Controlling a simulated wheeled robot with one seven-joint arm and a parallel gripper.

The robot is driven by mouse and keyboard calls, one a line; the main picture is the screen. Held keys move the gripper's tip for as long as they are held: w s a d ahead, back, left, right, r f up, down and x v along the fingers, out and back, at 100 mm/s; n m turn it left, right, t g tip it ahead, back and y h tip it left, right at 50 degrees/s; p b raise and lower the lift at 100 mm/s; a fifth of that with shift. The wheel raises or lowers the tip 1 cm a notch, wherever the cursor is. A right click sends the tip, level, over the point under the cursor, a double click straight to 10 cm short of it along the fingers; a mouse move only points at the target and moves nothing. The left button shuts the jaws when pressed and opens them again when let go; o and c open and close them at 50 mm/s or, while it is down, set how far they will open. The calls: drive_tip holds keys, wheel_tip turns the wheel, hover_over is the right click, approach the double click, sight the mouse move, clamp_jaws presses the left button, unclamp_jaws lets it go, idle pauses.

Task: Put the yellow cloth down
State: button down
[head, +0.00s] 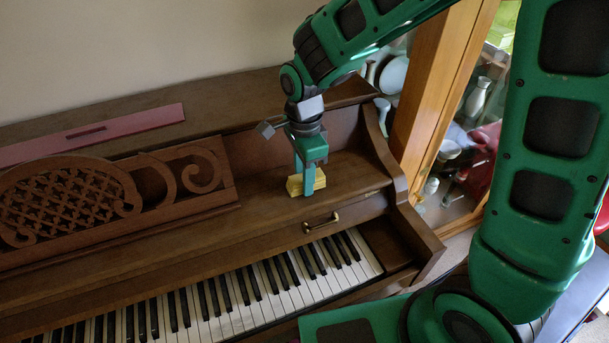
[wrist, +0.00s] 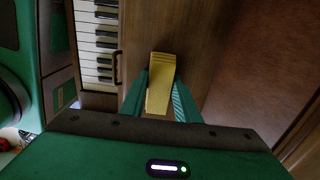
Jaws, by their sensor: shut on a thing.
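The yellow cloth (head: 296,185) is a small folded block at the right end of the piano's wooden shelf, above the keys. My gripper (head: 308,180) points down over it and is shut on it. In the wrist view the yellow cloth (wrist: 161,80) sits between the two green fingers of my gripper (wrist: 161,98). The cloth is at or just above the shelf surface; I cannot tell whether it touches. The part between the fingers is partly hidden in the head view.
The piano (head: 260,220) has a carved music stand (head: 70,195) to the left and a brass handle (head: 321,222) in front. A pink strip (head: 100,135) lies on the top. A glass-doored cabinet (head: 440,100) stands at the right. The shelf around the cloth is clear.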

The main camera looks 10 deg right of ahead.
drive_tip(key=shift+s+f, duration=0.1)
drive_tip(key=shift+f, duration=0.2)
drive_tip(key=c, duration=1.6)
unclamp_jaws()
drive_tip(key=shift+s, duration=0.1)
drive_tip(key=shift+o, duration=1.3)
drive_tip(key=shift+f, duration=0.2)
drive_tip(key=shift+r, duration=0.1)
wheel_tip(320, 180, up, 13)
drive_tip(key=shift+w, duration=0.2)
drive_tip(key=shift+d, duration=0.1)
